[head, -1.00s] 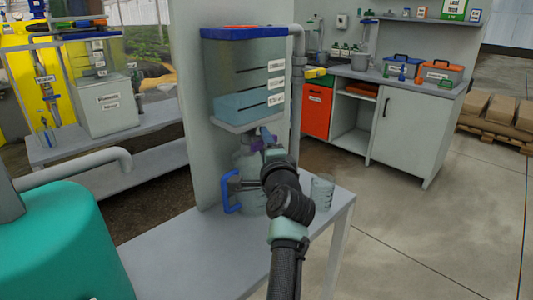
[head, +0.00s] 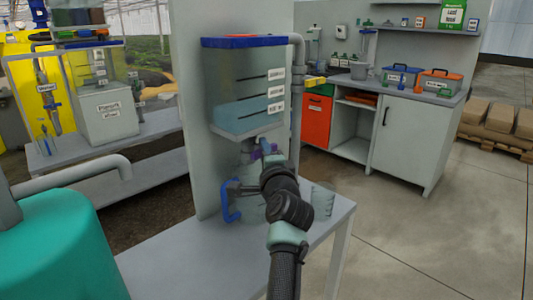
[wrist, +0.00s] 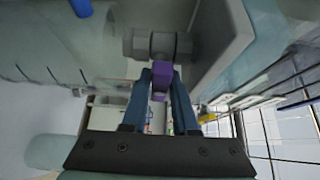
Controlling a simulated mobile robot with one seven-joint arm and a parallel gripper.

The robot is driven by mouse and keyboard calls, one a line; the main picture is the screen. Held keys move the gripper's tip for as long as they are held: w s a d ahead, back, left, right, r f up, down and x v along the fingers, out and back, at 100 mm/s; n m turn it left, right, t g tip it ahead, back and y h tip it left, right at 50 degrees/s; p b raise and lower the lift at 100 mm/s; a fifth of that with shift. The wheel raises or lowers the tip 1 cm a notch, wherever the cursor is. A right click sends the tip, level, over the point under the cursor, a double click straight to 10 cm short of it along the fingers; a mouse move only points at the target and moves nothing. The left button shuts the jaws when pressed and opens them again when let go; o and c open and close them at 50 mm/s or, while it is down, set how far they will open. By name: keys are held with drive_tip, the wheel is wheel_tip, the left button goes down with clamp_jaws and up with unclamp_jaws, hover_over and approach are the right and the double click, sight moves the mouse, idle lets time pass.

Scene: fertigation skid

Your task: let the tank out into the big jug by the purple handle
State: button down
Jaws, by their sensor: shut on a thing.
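The clear tank (head: 243,90) with a blue lid is mounted on a grey panel and holds bluish liquid in its lower part. Below it is a grey outlet valve (wrist: 157,45) with a purple handle (wrist: 160,76). My gripper (wrist: 159,88) is shut on the purple handle, which shows between the two blue fingers. In the head view my arm hides most of the handle. The big jug (head: 251,206), pale and with a blue grip (head: 230,203), stands on the bench under the tank, partly hidden behind my arm. Whether liquid flows cannot be seen.
A small clear beaker (head: 322,201) stands on the bench (head: 190,255) just right of my arm. A grey pipe (head: 297,110) runs down right of the tank. A teal drum (head: 65,250) is at the lower left.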

drive_tip(key=c, duration=0.6)
unclamp_jaws()
drive_tip(key=shift+c, duration=0.2)
drive_tip(key=shift+d, duration=0.1)
drive_tip(key=s+d+p, duration=0.2)
drive_tip(key=s+d, duration=0.2)
drive_tip(key=s, duration=0.1)
drive_tip(key=shift+d, duration=0.4)
